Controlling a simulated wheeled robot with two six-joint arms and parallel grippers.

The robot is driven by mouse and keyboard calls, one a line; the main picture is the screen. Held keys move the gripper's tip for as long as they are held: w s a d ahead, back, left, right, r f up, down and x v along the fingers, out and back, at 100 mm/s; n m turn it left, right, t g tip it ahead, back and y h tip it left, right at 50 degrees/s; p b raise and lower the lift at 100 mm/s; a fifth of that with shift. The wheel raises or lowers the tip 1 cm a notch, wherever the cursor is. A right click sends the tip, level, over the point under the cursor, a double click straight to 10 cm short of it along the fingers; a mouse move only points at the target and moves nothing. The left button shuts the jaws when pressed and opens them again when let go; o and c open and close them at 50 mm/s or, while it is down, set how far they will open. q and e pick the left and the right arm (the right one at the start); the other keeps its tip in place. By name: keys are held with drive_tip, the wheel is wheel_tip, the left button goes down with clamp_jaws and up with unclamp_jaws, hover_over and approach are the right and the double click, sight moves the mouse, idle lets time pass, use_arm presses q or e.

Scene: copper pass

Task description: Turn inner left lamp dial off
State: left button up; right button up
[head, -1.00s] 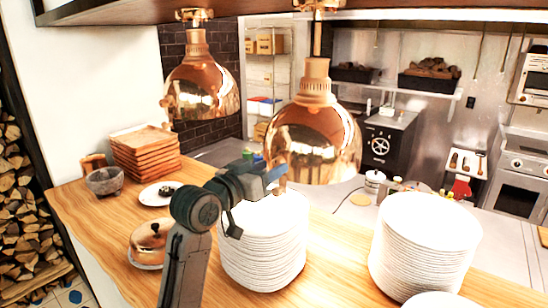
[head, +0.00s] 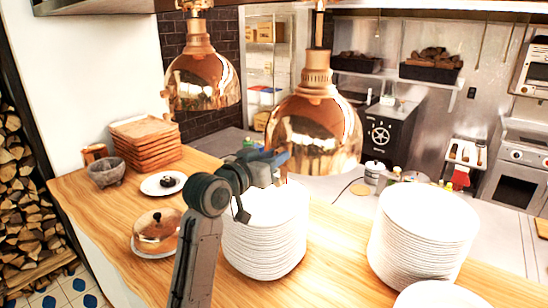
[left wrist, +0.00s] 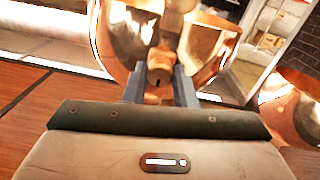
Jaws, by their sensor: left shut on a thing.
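Two copper dome lamps hang over the wooden counter. The nearer, larger lamp (head: 315,135) is in the middle of the head view; the other lamp (head: 202,82) hangs to its left. My left gripper (head: 280,160) is at the lower left side of the nearer lamp, above a plate stack. In the left wrist view, my left gripper (left wrist: 160,90) is shut on a small copper-brown dial (left wrist: 160,72) with a dark mark, in front of a shiny lamp shade (left wrist: 135,35). The dial is not clear in the head view. My right gripper is not in view.
A tall white plate stack (head: 265,240) stands under my left arm, and another stack (head: 420,235) stands to the right.

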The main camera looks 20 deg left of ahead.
use_arm(q)
drive_tip(key=shift+m, duration=0.3)
drive_tip(key=shift+d+f+m+y+b, duration=0.1)
drive_tip(key=shift+m+y+b, duration=0.3)
drive_tip(key=shift+m+b, duration=5.5)
drive_tip(key=m+p, duration=0.5)
drive_tip(key=o, duration=1)
drive_tip(key=shift+s, duration=0.1)
